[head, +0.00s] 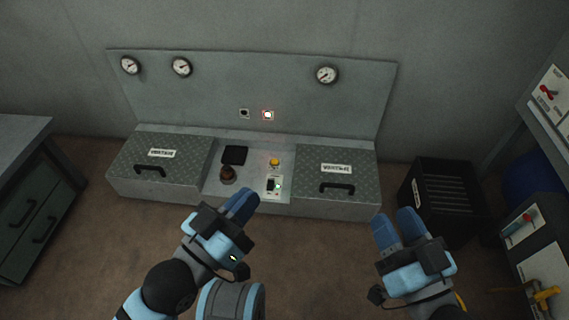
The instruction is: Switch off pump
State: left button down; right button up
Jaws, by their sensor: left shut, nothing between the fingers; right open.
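The grey console holds a small white switch plate (274,186) with a dark switch and a small green light, in the middle recess. A yellow button (275,162) sits just behind it. A brown knob (228,174) and a black square pad (235,155) are to its left. On the back panel, one indicator (268,115) glows red and the one beside it (244,113) is dark. No readable label marks the pump control. My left gripper (247,198) is shut and empty, in front of the switch plate in the picture. My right gripper (396,220) is open and empty, right of the console.
Two hatches, left (160,157) and right (337,178), have black handles and flank the recess. Gauges (181,67) line the back panel. A black slatted box (448,192) stands right of the console.

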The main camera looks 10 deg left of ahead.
aim_at(270, 184)
jog(key=i+l, duration=0.15)
jog(key=i, duration=0.2)
jog(key=i+l, duration=0.2)
jog(key=i, duration=0.15)
jog(key=i+l+z, duration=0.1)
jog(key=i, duration=0.25)
